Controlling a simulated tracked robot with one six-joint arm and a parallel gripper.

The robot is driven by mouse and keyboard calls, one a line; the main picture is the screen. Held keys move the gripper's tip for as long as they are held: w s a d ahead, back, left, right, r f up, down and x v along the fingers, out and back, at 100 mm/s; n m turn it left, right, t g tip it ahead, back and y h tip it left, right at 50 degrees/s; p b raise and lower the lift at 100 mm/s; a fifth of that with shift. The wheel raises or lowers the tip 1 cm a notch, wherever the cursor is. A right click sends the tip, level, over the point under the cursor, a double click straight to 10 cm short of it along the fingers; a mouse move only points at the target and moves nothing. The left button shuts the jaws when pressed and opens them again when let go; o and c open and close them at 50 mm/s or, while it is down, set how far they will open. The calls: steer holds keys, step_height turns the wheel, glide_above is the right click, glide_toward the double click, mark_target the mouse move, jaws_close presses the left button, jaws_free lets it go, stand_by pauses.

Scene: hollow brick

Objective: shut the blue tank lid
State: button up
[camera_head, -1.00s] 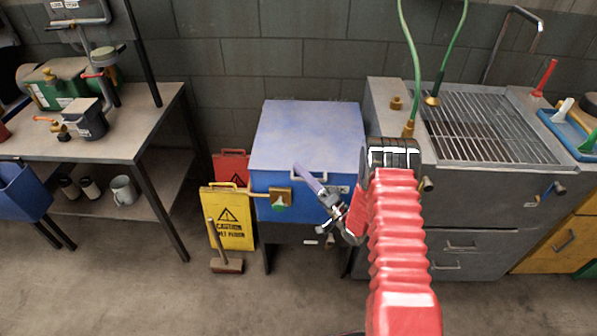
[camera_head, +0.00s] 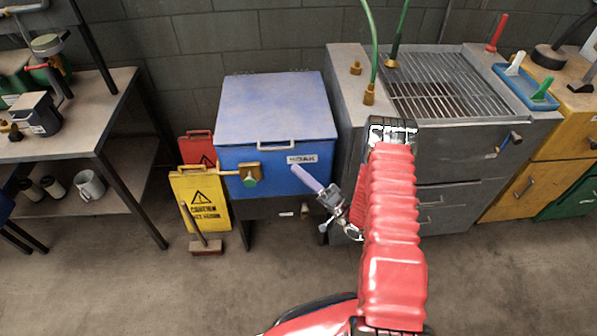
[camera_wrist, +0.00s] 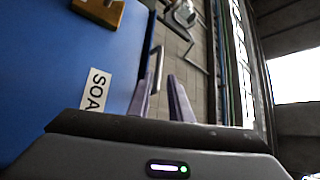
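The blue tank (camera_head: 240,184) stands between the workbench and the sink unit. Its pale blue lid (camera_head: 275,103) lies flat across the top, with no clear gap at the front edge. The lid's metal handle (camera_head: 276,147) is on the front; a handle bar (camera_wrist: 158,68) also shows past my fingertips in the wrist view. My gripper (camera_head: 294,169) is in front of the tank, just below the lid edge and beside the SOAK label (camera_head: 302,159). In the wrist view its two purple fingers (camera_wrist: 158,84) are apart with nothing held between them. Whether they touch the tank is unclear.
Yellow caution sign (camera_head: 201,200) and brush (camera_head: 206,246) stand left. Sink unit (camera_head: 345,95) is close on the right. Floor in front is clear.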

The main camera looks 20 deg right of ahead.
steer(key=shift+a+r, duration=0.1)
steer(key=shift+r, duration=0.1)
steer(key=shift+c, duration=1.4)
steer(key=a+r+n+g+y, duration=0.1)
steer(key=a+r+g, duration=0.1)
steer(key=a+r+n+g+y, duration=0.1)
steer(key=a+r, duration=0.1)
steer(key=r, duration=0.1)
steer(key=a+r+n+g+y, duration=0.1)
steer(key=r+g+y, duration=0.1)
steer(key=shift+s+a+r+g, duration=0.15)
steer(key=shift+a+r+g, duration=0.15)
steer(key=shift+a, duration=0.1)
jaws_close()
steer(key=s+a+r+n+g+h, duration=0.3)
steer(key=s+a+r+g, duration=0.35)
steer(key=s, duration=0.35)
steer(key=s+a+r+n+g+h, duration=0.2)
steer(key=s+a+r+g+h, duration=0.25)
steer(key=s+r+g, duration=0.45)
steer(key=s+d+r+m+t+h, duration=0.2)
steer(key=s+d+r+t+h, duration=0.5)
steer(key=s+d+h, duration=0.3)
steer(key=shift+d+t, duration=0.75)
steer(key=shift+d, duration=0.05)
